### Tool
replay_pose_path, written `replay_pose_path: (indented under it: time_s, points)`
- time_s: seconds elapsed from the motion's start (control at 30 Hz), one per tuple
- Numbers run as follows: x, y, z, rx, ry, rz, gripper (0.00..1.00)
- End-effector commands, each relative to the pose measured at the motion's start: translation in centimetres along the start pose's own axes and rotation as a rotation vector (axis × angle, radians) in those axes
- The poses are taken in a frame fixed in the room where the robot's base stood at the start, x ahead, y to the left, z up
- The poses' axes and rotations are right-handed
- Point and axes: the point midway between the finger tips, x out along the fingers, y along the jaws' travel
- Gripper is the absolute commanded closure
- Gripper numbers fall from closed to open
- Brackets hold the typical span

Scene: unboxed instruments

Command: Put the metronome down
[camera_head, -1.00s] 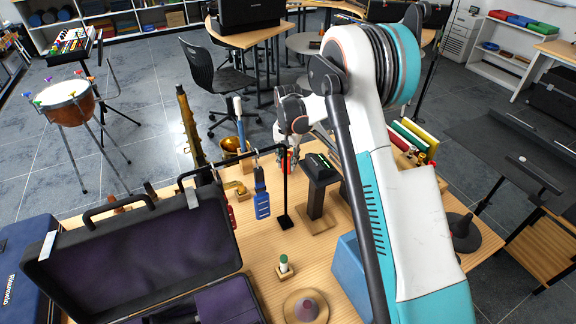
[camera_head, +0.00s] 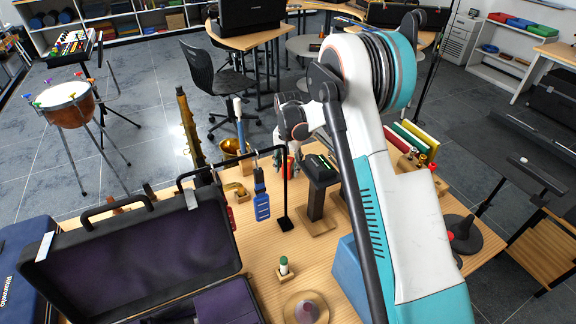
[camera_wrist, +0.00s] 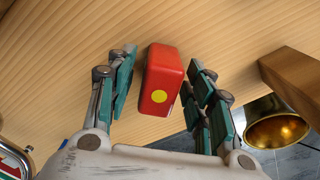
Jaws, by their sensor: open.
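A red block with a yellow dot (camera_wrist: 161,82), which I take to be the metronome, is by the wooden tabletop in the wrist view. My gripper (camera_wrist: 162,64) is open, with one teal-padded finger on each side of the block. In the head view, my gripper (camera_head: 284,163) is partly hidden behind a black stand, and the block is too small to make out clearly.
A brass bell-shaped piece (camera_wrist: 277,122) and a wooden block (camera_wrist: 292,82) are at the right in the wrist view. In the head view, the black stand (camera_head: 285,190), a dark pedestal device (camera_head: 318,190) and an open case (camera_head: 140,255) crowd the table.

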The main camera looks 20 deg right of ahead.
Motion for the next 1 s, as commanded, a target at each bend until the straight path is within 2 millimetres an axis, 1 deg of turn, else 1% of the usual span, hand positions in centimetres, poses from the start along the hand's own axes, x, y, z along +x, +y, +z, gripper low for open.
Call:
replay_pose_path:
  time_s: [0.17, 0.4, 0.5, 0.63, 0.87, 0.97, 1.0]
  points:
    - [-2.4, 0.0, 0.0, 0.000, 0.000, 0.000, 0.52]
    - [-7.5, 0.0, 0.0, 0.000, 0.000, 0.000, 0.52]
    - [-9.3, 0.0, 0.0, 0.000, 0.000, 0.000, 0.52]
    - [-11.0, 0.0, 0.0, 0.000, 0.000, 0.000, 0.52]
    - [-12.8, 0.2, 0.2, -0.006, 0.005, -0.003, 0.52]
    - [-14.4, 0.6, 0.9, -0.021, 0.019, -0.013, 0.52]
    - [-15.3, 0.9, 1.3, -0.032, 0.029, -0.018, 0.52]
